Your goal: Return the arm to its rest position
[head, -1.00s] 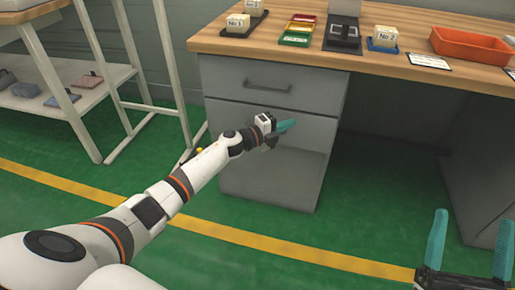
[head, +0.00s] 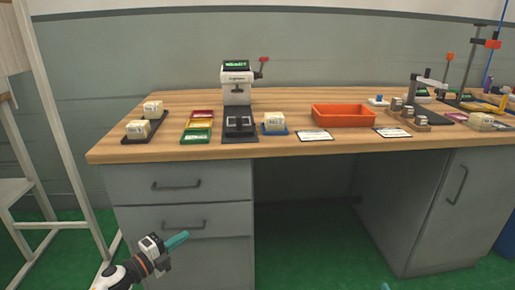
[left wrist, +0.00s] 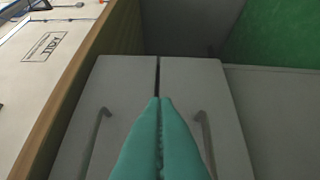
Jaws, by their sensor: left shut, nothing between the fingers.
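My left gripper (head: 178,240) is in front of the grey drawer cabinet (head: 135,190) at the lower left of the head view. Its teal fingers are shut with nothing between them. In the left wrist view its fingertips (left wrist: 160,102) meet and point toward two drawer fronts with handles. My left arm comes in from the bottom edge. Of my right gripper, only a small teal tip shows at the bottom edge of the head view, so its opening cannot be seen.
A wooden-topped workbench (head: 290,152) spans the view. It carries a small press (head: 237,88), an orange tray (head: 344,116), coloured trays (head: 197,126) and pale labelled blocks (head: 138,128). A white rack (head: 55,130) stands at the left. Green floor is open under the bench.

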